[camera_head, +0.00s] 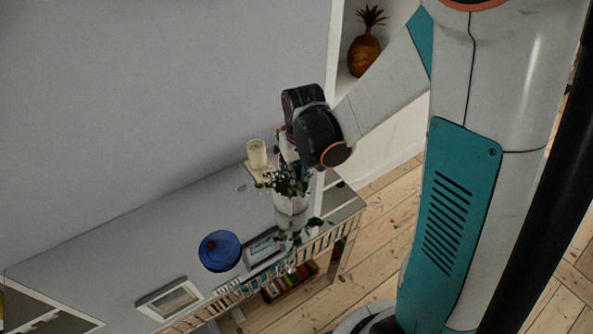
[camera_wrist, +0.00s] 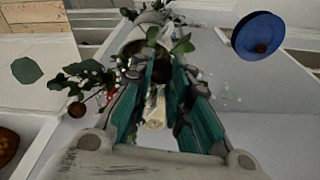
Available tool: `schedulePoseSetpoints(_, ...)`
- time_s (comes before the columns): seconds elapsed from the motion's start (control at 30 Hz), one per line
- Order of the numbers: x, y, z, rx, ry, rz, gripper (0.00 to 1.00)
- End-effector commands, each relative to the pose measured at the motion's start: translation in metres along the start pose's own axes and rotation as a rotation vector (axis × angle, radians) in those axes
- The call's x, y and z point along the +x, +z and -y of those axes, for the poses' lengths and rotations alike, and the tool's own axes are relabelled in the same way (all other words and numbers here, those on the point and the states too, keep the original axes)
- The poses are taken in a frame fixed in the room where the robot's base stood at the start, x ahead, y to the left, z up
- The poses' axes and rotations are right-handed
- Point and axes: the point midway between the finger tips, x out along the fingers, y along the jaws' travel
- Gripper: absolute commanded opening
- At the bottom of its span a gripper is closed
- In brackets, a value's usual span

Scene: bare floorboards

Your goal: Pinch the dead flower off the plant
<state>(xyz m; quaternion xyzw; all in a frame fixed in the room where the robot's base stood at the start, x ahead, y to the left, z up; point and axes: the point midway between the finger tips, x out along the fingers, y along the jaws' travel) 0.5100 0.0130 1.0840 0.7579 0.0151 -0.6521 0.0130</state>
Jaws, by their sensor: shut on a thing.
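The leafy green plant (camera_head: 288,183) stands in a pale pot (camera_head: 292,204) at the right end of the console table. In the wrist view its leaves (camera_wrist: 182,44) and trailing stems show around my fingers. My gripper (camera_wrist: 163,72) reaches into the foliage with its teal fingers, shut on a small brownish part of the plant between the tips. I cannot tell for sure that this is the dead flower. A separate round brown head (camera_wrist: 76,110) shows among the leaves at left. In the head view my wrist hides most of the fingers.
A cream candle (camera_head: 257,154) stands behind the plant. A blue dish (camera_head: 219,251) and a picture frame (camera_head: 170,298) are on the grey console table (camera_head: 110,262). Books (camera_head: 290,282) sit below. A pineapple ornament (camera_head: 366,50) stands in the wall niche. Floorboards are clear at right.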

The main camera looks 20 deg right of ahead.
Motion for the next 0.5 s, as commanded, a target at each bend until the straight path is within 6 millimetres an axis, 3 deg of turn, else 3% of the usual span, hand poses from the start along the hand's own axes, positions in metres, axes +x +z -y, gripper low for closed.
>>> schedulePoseSetpoints(0.5, -0.019, -0.003, 0.0, 0.0, 0.0, 0.0, 0.0)
